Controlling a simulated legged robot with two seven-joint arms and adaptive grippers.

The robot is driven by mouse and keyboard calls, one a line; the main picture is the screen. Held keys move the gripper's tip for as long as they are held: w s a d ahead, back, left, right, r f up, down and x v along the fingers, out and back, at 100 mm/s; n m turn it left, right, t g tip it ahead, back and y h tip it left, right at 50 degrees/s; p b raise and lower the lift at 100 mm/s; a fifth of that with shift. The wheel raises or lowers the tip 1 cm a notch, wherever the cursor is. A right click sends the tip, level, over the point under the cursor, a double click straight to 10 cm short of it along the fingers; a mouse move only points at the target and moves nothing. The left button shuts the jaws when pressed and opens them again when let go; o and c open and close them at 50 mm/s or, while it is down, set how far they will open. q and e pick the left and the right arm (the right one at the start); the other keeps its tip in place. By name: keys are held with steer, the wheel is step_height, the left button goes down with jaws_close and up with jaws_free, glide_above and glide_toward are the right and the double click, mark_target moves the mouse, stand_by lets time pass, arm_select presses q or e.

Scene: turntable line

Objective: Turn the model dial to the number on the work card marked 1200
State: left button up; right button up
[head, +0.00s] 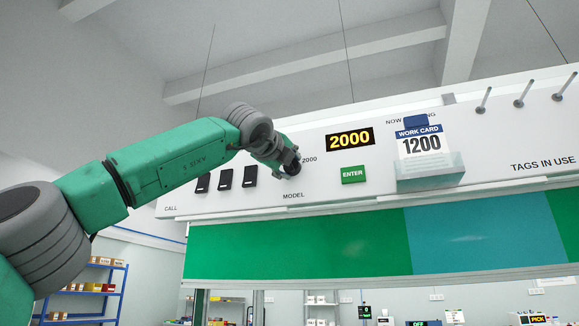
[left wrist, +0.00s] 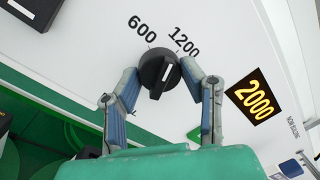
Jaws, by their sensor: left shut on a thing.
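The model dial (left wrist: 158,82) is a round black knob with a white pointer line, on the white panel. The work card (head: 421,144) reads 1200 and stands in a clear holder (head: 430,171). My right gripper is not in view.
A display (head: 350,138) reads 2000 in yellow, above a green ENTER button (head: 353,174). Several black call switches (head: 225,179) are left of the dial. Metal pegs (head: 523,91) stick out at the upper right. A green and teal board (head: 300,243) runs below the panel.

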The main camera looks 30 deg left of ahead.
arm_select(q)
steer(key=shift+w+f, duration=0.15)
steer(key=shift+f, duration=0.1)
steer(key=o, duration=1.2)
steer(key=shift+c, duration=0.2)
steer(key=shift+w+a, duration=0.1)
steer(key=shift+w, duration=0.1)
steer(key=shift+s+r, duration=0.15)
steer(key=shift+s, duration=0.15)
steer(key=v, duration=1.1)
steer(key=shift+s, duration=0.35)
